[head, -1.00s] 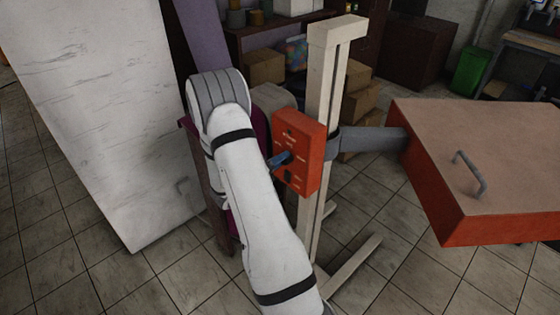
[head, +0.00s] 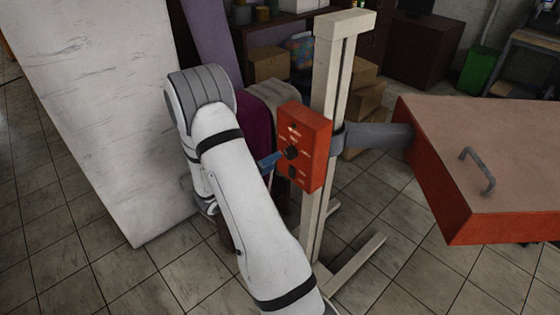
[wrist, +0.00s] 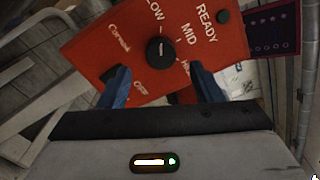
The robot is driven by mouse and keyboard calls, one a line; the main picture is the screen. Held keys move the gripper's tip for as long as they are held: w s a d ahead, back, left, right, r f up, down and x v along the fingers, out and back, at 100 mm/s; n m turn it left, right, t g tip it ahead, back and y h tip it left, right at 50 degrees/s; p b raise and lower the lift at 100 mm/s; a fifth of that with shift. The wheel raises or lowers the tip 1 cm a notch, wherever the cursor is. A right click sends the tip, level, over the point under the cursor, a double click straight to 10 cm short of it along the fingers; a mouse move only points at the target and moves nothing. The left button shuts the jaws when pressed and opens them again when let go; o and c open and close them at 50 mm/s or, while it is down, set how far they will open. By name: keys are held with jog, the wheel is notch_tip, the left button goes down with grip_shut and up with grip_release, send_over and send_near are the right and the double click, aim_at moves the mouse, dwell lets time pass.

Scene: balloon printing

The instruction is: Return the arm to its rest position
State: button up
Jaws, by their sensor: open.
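My gripper (head: 269,162) has blue fingers and is open and empty just left of the red control box (head: 308,150) in the head view. The box's black knob (head: 291,153) is clear of the fingers. In the wrist view the open fingers (wrist: 160,75) stand on either side below the black knob (wrist: 160,53) on the red panel (wrist: 110,45). The panel reads LOW, MID and READY. A pale mark shows on the knob, but I cannot tell which label it points to. My white arm slants across the middle of the head view.
The red box is mounted on a cream upright post (head: 333,110) with feet on the tiled floor. A grey arm joins it to a large red press (head: 470,225) at right. A white panel (head: 95,110) leans at left. Cardboard boxes (head: 362,100) sit behind the post.

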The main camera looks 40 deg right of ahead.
jog(key=shift+a, duration=1.05)
jog(key=shift+s, duration=0.1)
jog(key=s+a+r+m+g+y, duration=0.55)
jog(key=s+r+m+y, duration=0.35)
jog(key=s+m, duration=0.65)
jog(key=s+a+r+m+t+y, duration=0.2)
jog(key=a+r+m+t+y, duration=0.1)
jog(key=a+m, duration=0.5)
jog(key=s+a+r+m+t+y, duration=0.2)
jog(key=a+r+m+t+y, duration=0.2)
jog(key=a+m+y, duration=0.2)
jog(key=a+m, duration=0.2)
jog(key=a, duration=0.1)
jog(key=shift+s, duration=0.25)
